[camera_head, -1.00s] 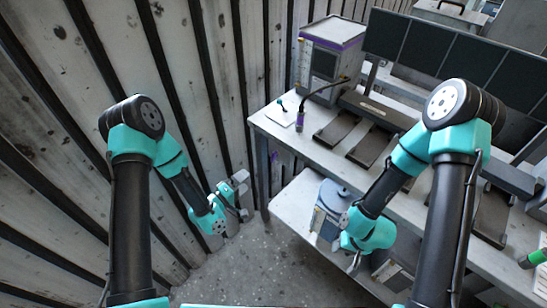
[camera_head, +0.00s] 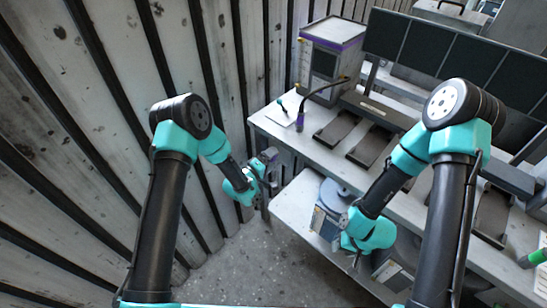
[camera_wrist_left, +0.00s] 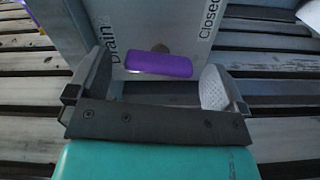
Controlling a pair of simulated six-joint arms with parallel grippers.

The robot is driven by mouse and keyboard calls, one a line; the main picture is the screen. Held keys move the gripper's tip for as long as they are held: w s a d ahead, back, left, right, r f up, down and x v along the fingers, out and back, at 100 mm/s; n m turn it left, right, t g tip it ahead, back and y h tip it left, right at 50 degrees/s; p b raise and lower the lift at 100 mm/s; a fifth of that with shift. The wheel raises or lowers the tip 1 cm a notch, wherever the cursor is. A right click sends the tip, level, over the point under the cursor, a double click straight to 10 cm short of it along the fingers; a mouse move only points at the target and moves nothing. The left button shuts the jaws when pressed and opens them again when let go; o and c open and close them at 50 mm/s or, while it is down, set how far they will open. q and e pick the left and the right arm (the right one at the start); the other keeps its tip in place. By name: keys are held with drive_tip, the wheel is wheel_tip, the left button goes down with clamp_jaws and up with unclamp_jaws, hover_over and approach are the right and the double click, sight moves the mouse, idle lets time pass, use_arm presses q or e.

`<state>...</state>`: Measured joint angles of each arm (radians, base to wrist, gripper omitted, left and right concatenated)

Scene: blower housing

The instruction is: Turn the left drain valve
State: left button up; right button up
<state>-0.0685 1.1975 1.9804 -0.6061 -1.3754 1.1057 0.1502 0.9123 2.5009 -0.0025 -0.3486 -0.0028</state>
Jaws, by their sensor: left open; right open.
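The drain valve has a purple bar handle (camera_wrist_left: 157,65), seen in the left wrist view on a pale panel (camera_wrist_left: 140,22) between the words "Drain" and "Closed". The handle lies crosswise in the picture on a short stem. My left gripper (camera_wrist_left: 156,80) is open, with one finger on each side of the handle; I cannot tell whether either touches it. In the head view my left gripper (camera_head: 268,158) is by the left end of the workbench, and the valve cannot be made out there. My right gripper (camera_head: 353,260) is open, low beside the lower shelf, and partly hidden by its wrist.
The workbench (camera_head: 300,143) carries a white cabinet with a purple stripe (camera_head: 333,55) and several dark trays (camera_head: 337,130). A blue-grey device (camera_head: 328,208) stands on the lower shelf (camera_head: 293,205). A slatted wall (camera_head: 90,120) is close on the left. Some floor (camera_head: 250,262) is clear.

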use_arm(q)
drive_tip(key=shift+x, duration=1)
drive_tip(key=c, duration=0.9)
